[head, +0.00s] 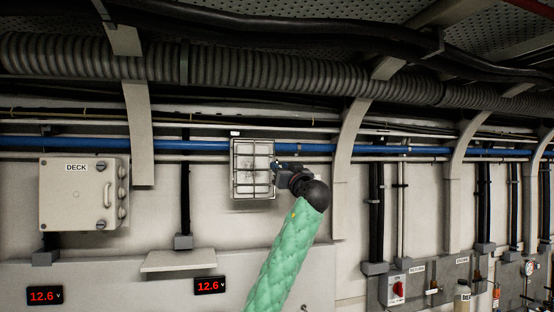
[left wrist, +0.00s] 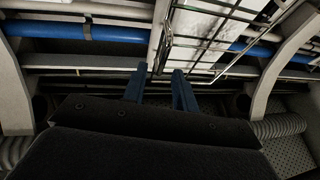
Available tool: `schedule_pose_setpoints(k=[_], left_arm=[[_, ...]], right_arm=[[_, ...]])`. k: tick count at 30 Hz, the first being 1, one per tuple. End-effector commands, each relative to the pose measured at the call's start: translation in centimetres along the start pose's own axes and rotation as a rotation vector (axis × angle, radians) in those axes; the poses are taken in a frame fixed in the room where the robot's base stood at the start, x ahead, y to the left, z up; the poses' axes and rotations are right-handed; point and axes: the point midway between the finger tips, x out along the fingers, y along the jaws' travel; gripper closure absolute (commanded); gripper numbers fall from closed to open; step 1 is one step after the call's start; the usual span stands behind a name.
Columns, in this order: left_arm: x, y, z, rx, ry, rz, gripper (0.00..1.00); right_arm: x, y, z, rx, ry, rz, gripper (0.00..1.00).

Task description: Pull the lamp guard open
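The lamp guard (head: 253,157) is a wire cage over a pale rectangular lamp (head: 235,168) on the wall, near the middle of the head view. In the left wrist view, the guard's wire grid (left wrist: 215,42) fills the upper middle and right. My left gripper (head: 278,168) is at the guard's right edge in the head view. In the left wrist view its two blue fingers (left wrist: 159,78) stand apart, with the guard's near edge close to the gap between their tips. I cannot tell whether they touch it. My right gripper is not in view.
A grey DECK box (head: 78,195) is on the wall at left. Blue pipes (head: 90,144) and a ribbed duct (head: 240,65) run above. A curved frame rib (head: 345,165) stands right of the gripper.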

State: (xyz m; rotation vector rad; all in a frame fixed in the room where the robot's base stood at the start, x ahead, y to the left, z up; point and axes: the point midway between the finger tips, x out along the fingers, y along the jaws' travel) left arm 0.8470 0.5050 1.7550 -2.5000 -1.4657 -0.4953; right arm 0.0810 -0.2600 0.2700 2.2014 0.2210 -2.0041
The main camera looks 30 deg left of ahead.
Motion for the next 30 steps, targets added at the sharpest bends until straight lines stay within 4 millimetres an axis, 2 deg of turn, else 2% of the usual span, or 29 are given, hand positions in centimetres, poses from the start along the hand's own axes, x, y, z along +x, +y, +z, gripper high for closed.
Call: schedule_pose_setpoints(k=[1, 9, 20, 21, 25, 30], left_arm=[[0.9, -0.1, -0.4, 0.003, 0.0, -0.001, 0.72], [3.0, 0.0, -0.1, 0.002, -0.001, 0.0, 0.72], [3.3, 0.0, 0.1, 0.0, -0.001, 0.001, 0.72], [3.3, 0.0, 0.1, 0.0, -0.001, 0.001, 0.74], [3.3, 0.0, 0.1, 0.0, -0.001, 0.0, 0.99], [3.3, 0.0, 0.1, 0.0, -0.001, 0.0, 1.0]], right_arm=[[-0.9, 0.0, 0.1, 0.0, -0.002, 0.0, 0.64], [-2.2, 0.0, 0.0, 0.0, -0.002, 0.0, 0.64], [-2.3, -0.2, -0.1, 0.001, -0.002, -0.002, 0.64], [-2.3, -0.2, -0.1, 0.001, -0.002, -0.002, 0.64], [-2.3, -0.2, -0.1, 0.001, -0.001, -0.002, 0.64], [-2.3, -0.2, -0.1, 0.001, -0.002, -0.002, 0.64]])
